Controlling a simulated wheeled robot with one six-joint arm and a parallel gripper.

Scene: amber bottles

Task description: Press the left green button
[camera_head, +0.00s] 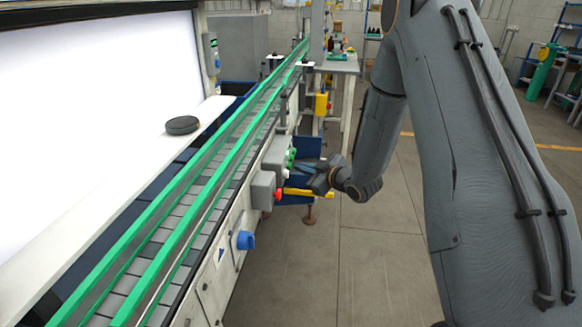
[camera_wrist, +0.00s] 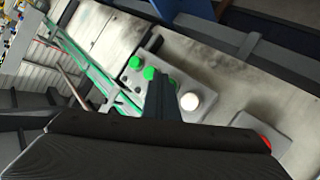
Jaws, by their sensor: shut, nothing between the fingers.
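A grey control box (camera_head: 275,158) is fixed to the side of the conveyor, with green buttons (camera_head: 291,155) on its face. More green (camera_wrist: 173,83) shows just right of the fingers, partly hidden. A white round button (camera_wrist: 189,101) is further right. My gripper (camera_head: 304,169) is shut and empty in front of the box; its fingers (camera_wrist: 158,82) point at the button row. I cannot tell whether they touch a button.
A second grey box (camera_head: 262,190) with a red button (camera_head: 277,194) is nearer the camera; the red button also shows in the wrist view (camera_wrist: 266,142). A blue knob (camera_head: 245,240) sticks out below. Blue bins (camera_head: 308,147) stand behind my gripper.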

